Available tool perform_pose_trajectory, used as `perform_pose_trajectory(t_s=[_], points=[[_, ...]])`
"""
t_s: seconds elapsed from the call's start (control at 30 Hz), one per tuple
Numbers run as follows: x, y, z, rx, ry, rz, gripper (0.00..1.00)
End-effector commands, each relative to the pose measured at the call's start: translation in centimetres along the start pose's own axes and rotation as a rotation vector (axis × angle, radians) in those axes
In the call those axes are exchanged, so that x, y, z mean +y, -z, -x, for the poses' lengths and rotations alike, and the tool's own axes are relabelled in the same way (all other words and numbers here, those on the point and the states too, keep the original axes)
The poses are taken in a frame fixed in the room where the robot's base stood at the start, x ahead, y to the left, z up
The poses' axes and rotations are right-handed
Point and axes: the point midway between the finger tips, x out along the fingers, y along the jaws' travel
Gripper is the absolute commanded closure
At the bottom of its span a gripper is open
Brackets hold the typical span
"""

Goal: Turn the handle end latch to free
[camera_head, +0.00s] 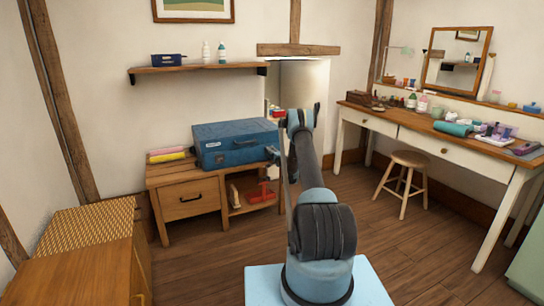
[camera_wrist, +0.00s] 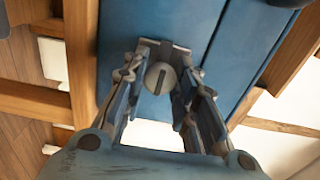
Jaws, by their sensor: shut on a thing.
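The blue case (camera_head: 236,145) lies closed on the low wooden cabinet (camera_head: 188,199) in the head view. Its blue face (camera_wrist: 150,30) fills the upper middle of the wrist view. The handle end latch (camera_wrist: 160,78) is a round grey knob with a dark slot, on a grey plate on that face. The slot runs roughly up and down in the wrist view. My gripper (camera_wrist: 161,71) has its fingers on either side of the latch and is shut on it. In the head view my gripper (camera_head: 273,154) is at the case's right end, and the latch cannot be made out.
Yellow and pink folded things (camera_head: 167,155) lie left of the case. A red object (camera_head: 263,193) stands in the cabinet's open shelf. A wall shelf (camera_head: 198,69) hangs above. A stool (camera_head: 404,179) and a dressing table (camera_head: 440,142) stand at the right. The floor between is clear.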

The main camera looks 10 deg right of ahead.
Motion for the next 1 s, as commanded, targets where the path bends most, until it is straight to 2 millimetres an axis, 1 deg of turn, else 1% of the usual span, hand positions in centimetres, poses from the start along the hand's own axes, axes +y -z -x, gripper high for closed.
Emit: perform_pose_trajectory(t_s=[0.03,0.1,0.13,0.2,0.53,0.67,0.77,1.0], points=[[0.2,-0.6,-0.1,-0.009,-0.001,0.002,0.97],[0.2,-0.6,-0.1,-0.009,-0.001,0.002,0.97],[0.2,-0.6,-0.1,-0.009,-0.001,0.002,0.67],[0.1,-0.6,-0.1,-0.008,-0.001,0.001,0.53],[0.1,-0.2,0.0,-0.003,0.000,0.000,0.53],[0.0,-0.1,0.8,-0.002,0.000,0.000,0.53],[0.0,-0.1,2.2,-0.002,0.000,0.000,0.53],[0.1,-0.1,6.8,-0.002,-0.001,0.000,0.53]])
